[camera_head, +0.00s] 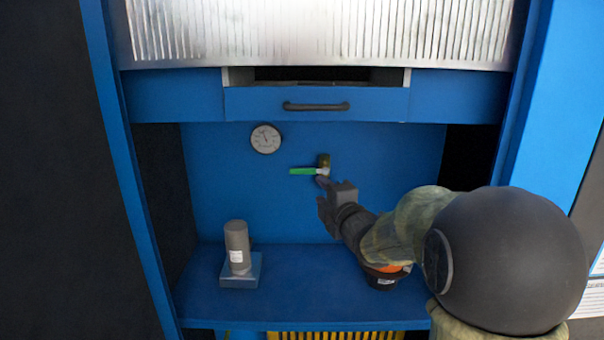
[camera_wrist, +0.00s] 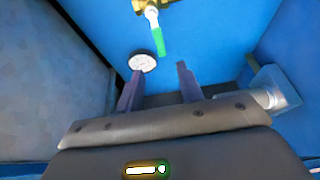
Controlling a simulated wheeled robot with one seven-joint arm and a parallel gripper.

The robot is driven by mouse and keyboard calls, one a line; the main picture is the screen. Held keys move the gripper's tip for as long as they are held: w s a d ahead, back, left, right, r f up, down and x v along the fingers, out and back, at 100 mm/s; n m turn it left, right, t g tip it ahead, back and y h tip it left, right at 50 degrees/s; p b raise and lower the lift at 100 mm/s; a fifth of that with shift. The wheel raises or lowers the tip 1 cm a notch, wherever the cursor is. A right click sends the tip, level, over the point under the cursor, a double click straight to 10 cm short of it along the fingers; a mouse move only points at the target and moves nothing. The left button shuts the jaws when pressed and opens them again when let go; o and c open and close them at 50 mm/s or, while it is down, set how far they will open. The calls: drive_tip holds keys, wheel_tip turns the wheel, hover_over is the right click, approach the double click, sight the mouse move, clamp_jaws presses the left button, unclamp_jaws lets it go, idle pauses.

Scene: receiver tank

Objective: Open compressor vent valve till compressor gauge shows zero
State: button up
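The vent valve (camera_head: 323,161) is a small brass fitting on the blue back panel. Its green handle (camera_head: 302,171) points left, roughly level, in the head view. The round white gauge (camera_head: 265,138) is up and left of the valve; its needle is too small to read. My gripper (camera_head: 328,192) is just below and right of the valve in the head view. In the wrist view my gripper (camera_wrist: 160,70) is open, with nothing between its fingers. There the brass valve (camera_wrist: 150,6) and green handle (camera_wrist: 158,40) lie beyond the fingertips, and the gauge (camera_wrist: 143,63) shows near the left finger.
A grey cylinder on a blue base (camera_head: 238,250) stands on the blue shelf (camera_head: 300,300) at left. A dark pot with orange inside (camera_head: 384,277) is partly behind my arm. A drawer (camera_head: 315,103) with a black handle is above the panel. Side walls enclose the bay.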

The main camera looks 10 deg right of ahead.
sight(302, 172)
drive_tip(key=w+a, duration=0.1)
drive_tip(key=w, duration=0.8)
drive_tip(key=w+a+b, duration=0.1)
drive_tip(key=w, duration=0.3)
drive_tip(key=shift+w+a, duration=0.2)
drive_tip(key=shift+a, duration=0.15)
clamp_jaws()
